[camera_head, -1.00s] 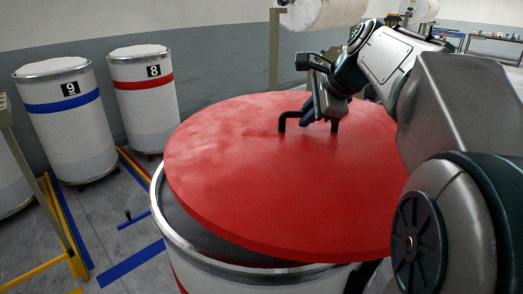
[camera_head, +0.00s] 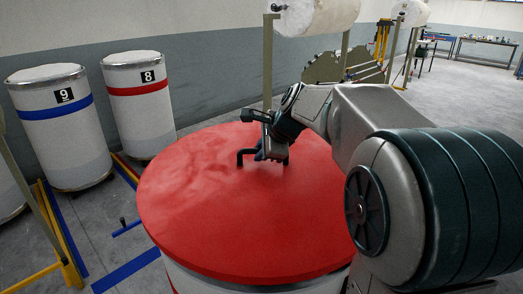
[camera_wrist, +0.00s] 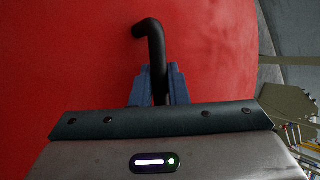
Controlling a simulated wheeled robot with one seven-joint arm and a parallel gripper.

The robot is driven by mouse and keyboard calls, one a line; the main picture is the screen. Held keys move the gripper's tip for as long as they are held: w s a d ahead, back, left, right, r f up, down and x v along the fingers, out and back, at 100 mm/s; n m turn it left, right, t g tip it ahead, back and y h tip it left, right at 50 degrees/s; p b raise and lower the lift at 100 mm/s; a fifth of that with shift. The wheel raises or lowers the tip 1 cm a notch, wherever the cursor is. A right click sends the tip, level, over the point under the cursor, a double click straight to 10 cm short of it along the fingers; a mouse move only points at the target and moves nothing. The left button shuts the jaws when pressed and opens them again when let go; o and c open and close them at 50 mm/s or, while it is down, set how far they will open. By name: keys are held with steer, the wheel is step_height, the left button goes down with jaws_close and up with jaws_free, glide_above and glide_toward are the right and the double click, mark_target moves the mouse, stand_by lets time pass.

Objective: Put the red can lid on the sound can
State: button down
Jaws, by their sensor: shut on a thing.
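The red can lid (camera_head: 215,225) is a large red disc with a black bent handle. It lies about level over the top of a white can (camera_head: 205,282) in the head view and covers its mouth. Whether the lid touches the rim all round cannot be told. My gripper (camera_head: 270,150) is shut on the black handle; the wrist view shows its blue fingers on both sides of the handle bar (camera_wrist: 157,60). The number and most of the body of the can under the lid are hidden.
Can 9 (camera_head: 65,130) with a blue band and can 8 (camera_head: 140,100) with a red band stand at the left. Blue, yellow and red floor strips (camera_head: 125,270) lie near them. A machine with a white roll (camera_head: 315,15) stands behind. Open floor lies at the back right.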

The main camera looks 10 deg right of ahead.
steer(key=shift+f+b, duration=0.4)
steer(key=shift+f, duration=0.1)
steer(key=c, duration=1.4)
jaws_free()
steer(key=shift+r, duration=0.15)
steer(key=v, duration=1.2)
steer(key=shift+r, duration=0.45)
